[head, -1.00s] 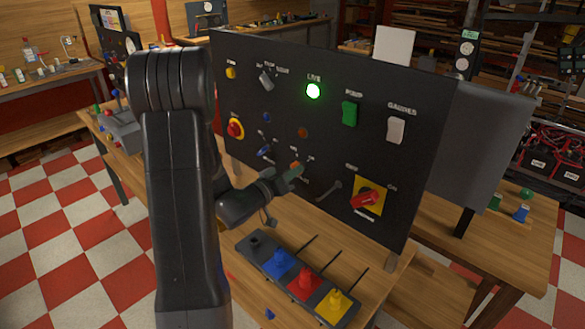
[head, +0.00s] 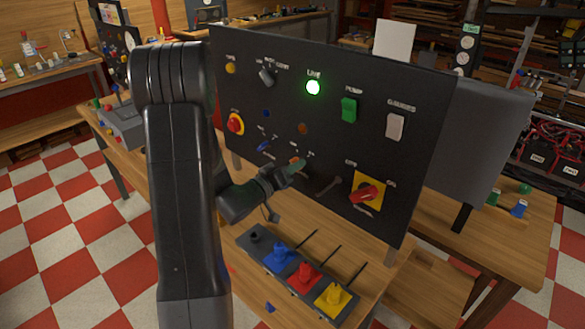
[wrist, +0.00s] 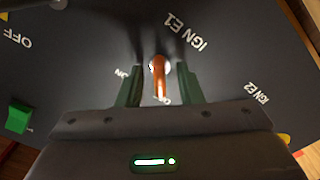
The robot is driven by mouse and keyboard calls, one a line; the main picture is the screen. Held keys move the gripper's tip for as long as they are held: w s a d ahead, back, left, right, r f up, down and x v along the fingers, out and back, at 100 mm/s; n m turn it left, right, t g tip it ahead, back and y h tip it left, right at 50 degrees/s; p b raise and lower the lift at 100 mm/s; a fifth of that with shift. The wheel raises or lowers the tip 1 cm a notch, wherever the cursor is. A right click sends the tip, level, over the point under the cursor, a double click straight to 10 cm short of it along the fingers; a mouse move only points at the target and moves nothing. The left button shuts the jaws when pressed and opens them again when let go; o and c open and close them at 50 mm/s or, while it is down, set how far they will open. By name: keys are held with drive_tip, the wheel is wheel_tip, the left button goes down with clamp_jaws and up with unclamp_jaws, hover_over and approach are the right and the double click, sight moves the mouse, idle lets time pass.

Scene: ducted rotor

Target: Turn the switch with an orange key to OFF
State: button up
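The orange key (wrist: 159,82) stands in its switch on the black panel (wrist: 80,45). In the wrist view an "ON" label is left of it and a partly hidden label starting with O is by its lower end. "IGN E1" is printed above right of it. My gripper (head: 294,167) is at the panel, its two green fingers on either side of the key. Gaps show between each finger and the key, so it is open around it and not clamped. In the head view the fingers mostly hide the key.
A lever (head: 328,184) and a red rotary handle on a yellow plate (head: 369,192) are right of my gripper. A blue switch (head: 265,146) is to its left. A green lamp (head: 313,87) is lit above. A tray with coloured knobs (head: 262,262) lies on the bench below.

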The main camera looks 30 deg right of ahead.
drive_tip(key=b+v, duration=0.2)
drive_tip(key=v, duration=1.2)
drive_tip(key=shift+b, duration=0.35)
drive_tip(key=shift+d, duration=0.2)
drive_tip(key=p+x, duration=0.2)
drive_tip(key=x, duration=1.1)
drive_tip(key=shift+d+p, duration=0.35)
drive_tip(key=shift+w, duration=0.15)
